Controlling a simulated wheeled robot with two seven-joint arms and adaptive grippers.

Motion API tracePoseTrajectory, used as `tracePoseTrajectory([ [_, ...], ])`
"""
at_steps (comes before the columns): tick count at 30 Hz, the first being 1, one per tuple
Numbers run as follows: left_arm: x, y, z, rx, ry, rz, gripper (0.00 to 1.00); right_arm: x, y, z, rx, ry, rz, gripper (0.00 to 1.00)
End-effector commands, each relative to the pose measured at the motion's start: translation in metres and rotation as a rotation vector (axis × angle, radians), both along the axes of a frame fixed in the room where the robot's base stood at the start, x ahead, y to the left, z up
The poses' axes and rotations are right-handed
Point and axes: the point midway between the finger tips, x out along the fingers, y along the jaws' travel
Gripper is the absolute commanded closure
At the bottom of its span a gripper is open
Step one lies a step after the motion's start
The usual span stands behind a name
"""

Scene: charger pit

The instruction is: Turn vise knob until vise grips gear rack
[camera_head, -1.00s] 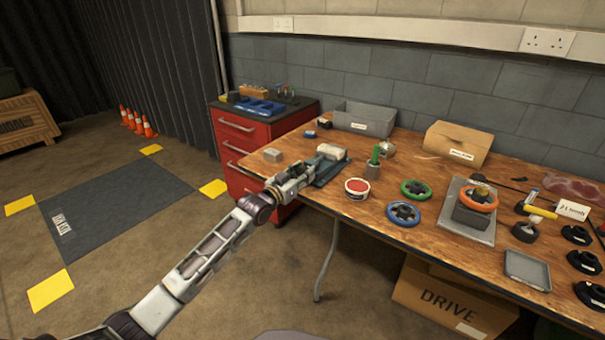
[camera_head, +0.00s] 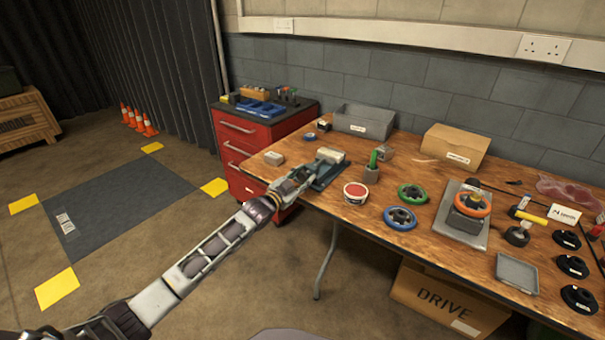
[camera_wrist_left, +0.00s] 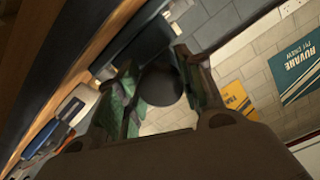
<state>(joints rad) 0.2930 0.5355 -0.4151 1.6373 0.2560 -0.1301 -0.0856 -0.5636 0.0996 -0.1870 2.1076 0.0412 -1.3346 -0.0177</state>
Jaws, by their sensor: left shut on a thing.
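The vise (camera_head: 331,175) is a grey-green tool near the left end of the wooden workbench. A pale block (camera_head: 330,155) shows at its top; I cannot tell whether this is the gear rack or how tightly the jaws hold it. My left gripper (camera_head: 303,174) is at the vise's near left end, shut on the vise knob. In the left wrist view the knob (camera_wrist_left: 161,84) is dark and round, between the green-padded fingers of my left gripper (camera_wrist_left: 160,95). The gripper hides the knob in the head view. My right gripper is not in view.
On the workbench (camera_head: 300,143), a red-lidded tin (camera_head: 356,191), a green-topped item (camera_head: 372,165) and a blue handwheel (camera_head: 400,217) stand right of the vise. A small grey block (camera_head: 274,158) lies left of it. A red drawer cabinet (camera_head: 247,140) stands behind the bench's left end.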

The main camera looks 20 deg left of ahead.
Motion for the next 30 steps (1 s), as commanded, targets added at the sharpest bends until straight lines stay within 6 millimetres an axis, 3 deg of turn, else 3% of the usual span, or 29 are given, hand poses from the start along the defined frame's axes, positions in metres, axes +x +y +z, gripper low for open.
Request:
tracePoseTrajectory([
  [11, 0.0, 0.001, 0.002, 0.243, -0.087, 0.0, 0.86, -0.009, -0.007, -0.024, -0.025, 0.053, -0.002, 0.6],
  [21, 0.0, 0.001, 0.002, 0.452, -0.163, 0.0, 0.86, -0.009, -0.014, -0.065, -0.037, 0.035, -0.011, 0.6],
  [30, 0.0, 0.001, 0.002, 0.638, -0.232, 0.0, 0.86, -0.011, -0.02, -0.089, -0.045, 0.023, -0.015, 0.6],
])
